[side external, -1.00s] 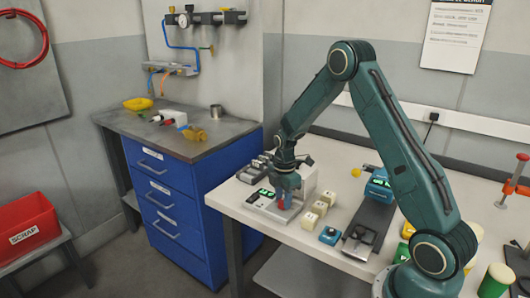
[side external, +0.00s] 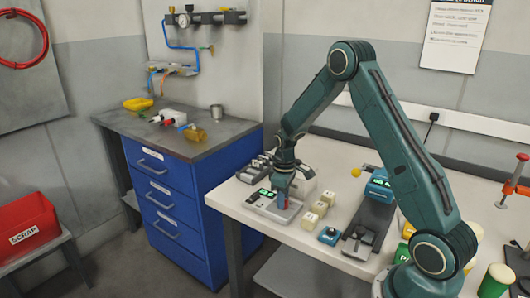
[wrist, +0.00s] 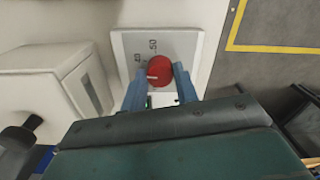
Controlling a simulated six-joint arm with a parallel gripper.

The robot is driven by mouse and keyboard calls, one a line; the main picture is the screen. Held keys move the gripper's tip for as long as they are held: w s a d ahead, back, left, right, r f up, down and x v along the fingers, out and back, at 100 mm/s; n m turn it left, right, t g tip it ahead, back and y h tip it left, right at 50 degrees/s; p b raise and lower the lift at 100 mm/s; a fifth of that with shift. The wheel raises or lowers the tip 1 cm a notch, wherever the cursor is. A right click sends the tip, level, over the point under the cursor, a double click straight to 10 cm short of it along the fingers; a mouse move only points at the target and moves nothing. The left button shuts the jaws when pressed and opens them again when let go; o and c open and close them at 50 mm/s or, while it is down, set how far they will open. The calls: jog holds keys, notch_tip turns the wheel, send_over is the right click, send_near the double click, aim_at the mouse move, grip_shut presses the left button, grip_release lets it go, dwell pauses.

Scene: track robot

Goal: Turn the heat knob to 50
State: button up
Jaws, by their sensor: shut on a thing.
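The heat knob (wrist: 159,71) is round and red with a pale pointer mark near its left side, in the wrist view. It sits on a light grey panel (wrist: 190,43) with the printed numbers 50 and 40 beside it. My gripper (wrist: 158,84) has its two blue fingers on either side of the knob, shut on it. In the side external view my gripper (side external: 284,192) points down at the control box (side external: 268,208), which has a green lit display (side external: 264,192). The knob is mostly hidden there, and the digits are too small to read.
Several cream blocks (side external: 320,208) stand just right of the control box. A small blue box with a button (side external: 330,235) and a dark track (side external: 372,220) lie further right. A white block-shaped housing (wrist: 55,85) is close on the left in the wrist view.

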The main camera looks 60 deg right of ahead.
jog(key=m, duration=1.1)
jog(key=shift+m, duration=1.7)
jog(key=o, duration=1)
notch_tip(320, 180, up, 14)
jog(key=shift+f, duration=0.1)
